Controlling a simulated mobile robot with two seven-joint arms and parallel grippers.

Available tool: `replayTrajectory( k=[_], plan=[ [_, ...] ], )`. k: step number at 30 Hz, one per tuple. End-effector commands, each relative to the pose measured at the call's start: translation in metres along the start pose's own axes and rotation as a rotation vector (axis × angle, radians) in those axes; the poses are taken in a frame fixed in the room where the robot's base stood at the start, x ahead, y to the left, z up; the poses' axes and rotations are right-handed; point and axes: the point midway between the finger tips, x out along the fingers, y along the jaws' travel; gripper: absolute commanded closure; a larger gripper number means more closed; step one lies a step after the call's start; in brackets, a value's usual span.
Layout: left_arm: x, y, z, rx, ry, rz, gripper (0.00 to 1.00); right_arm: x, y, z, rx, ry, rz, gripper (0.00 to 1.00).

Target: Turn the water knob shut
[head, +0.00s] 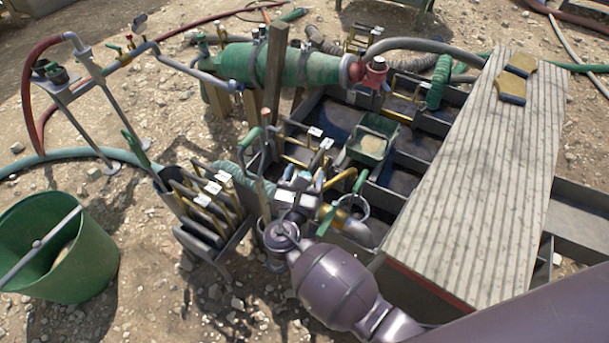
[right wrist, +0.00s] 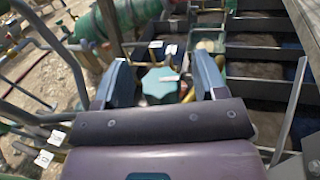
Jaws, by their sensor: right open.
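A teal, many-sided knob (right wrist: 160,86) with a pale strip across its top shows in the right wrist view. It appears between the two spread fingers of my right gripper (right wrist: 163,80), with a visible gap on each side. I cannot tell how far below the fingertips it lies. In the head view my right gripper (head: 308,190) is over the pipe fittings at the near left corner of the tank, and the knob cannot be made out there. My left gripper is out of view.
The dark tank (head: 425,122) is divided into compartments, with a green tray (head: 372,143) inside. A grey plank deck (head: 480,180) lies to the right. A rack of gold-handled panels (head: 205,205) and a green bucket (head: 60,250) stand left. A green cylinder (head: 285,65) is behind.

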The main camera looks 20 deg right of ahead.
Motion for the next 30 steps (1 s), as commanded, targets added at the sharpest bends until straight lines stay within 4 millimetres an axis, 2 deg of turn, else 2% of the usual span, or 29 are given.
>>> replayTrajectory(
  k=[5, 8, 21, 25, 30],
  plan=[
    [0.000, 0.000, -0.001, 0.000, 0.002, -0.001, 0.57, -0.004, 0.000, 0.000, 0.000, 0.000, 0.001, 0.35],
    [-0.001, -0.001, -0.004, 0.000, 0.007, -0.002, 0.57, -0.013, 0.000, 0.001, 0.000, 0.000, 0.002, 0.35],
    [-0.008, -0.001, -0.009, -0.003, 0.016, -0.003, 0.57, -0.087, 0.000, 0.001, 0.000, 0.000, 0.000, 0.35],
    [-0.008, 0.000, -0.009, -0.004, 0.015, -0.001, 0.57, -0.101, 0.000, 0.001, 0.001, 0.000, 0.001, 0.35],
    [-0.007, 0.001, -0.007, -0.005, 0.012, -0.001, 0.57, -0.108, 0.000, 0.001, 0.001, 0.000, 0.000, 0.35]
  ],
)
